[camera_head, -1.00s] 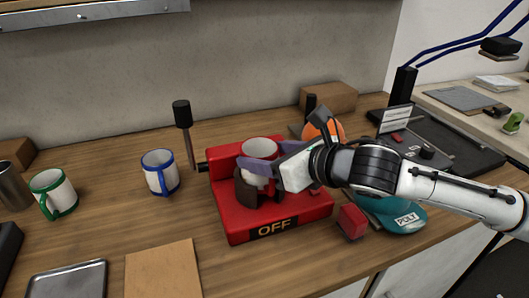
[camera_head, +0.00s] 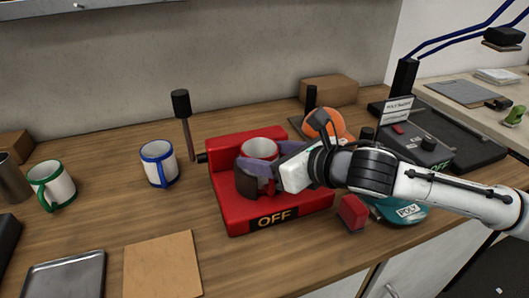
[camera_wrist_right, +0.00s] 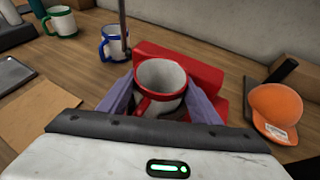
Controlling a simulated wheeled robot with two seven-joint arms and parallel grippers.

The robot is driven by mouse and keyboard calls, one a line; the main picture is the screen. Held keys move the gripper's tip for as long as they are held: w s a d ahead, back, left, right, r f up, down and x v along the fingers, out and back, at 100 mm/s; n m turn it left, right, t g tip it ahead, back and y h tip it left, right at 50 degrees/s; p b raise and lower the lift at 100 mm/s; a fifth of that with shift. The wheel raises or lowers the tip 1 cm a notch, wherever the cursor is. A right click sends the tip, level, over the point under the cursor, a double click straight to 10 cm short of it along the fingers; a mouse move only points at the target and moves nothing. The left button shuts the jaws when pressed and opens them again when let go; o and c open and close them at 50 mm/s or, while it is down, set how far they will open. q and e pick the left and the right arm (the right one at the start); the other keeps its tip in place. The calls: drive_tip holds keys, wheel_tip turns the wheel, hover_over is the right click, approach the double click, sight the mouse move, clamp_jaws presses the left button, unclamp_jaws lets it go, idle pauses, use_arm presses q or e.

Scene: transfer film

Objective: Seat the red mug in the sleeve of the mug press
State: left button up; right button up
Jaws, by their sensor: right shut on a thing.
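The red mug, white with a red rim and handle, shows in the head view (camera_head: 260,147) and in the wrist view (camera_wrist_right: 163,76). My right gripper (camera_head: 264,170) is shut on it, with a purple finger on either side; in the wrist view (camera_wrist_right: 162,100) the handle points toward the gripper. The mug is upright, its lower part inside the dark sleeve (camera_head: 246,186) of the red mug press (camera_head: 232,220). The fingers hide much of the sleeve, and I cannot tell whether the mug touches its bottom. My left gripper is not in view.
The press reads OFF; a black-knobbed lever (camera_head: 181,104) stands at its left. A blue-rimmed mug (camera_head: 159,166) and green-rimmed mug (camera_head: 52,187) stand further left. A red block (camera_head: 353,211), teal cap (camera_head: 403,210) and orange cap (camera_head: 324,122) lie to the right.

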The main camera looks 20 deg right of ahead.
drive_tip(key=o, duration=1.4)
drive_tip(key=shift+c, duration=0.2)
drive_tip(key=shift+f, duration=0.1)
drive_tip(key=shift+f, duration=0.1)
drive_tip(key=shift+s, duration=0.1)
drive_tip(key=v, duration=1)
drive_tip(key=shift+s+r, duration=0.1)
drive_tip(key=shift+r, duration=0.15)
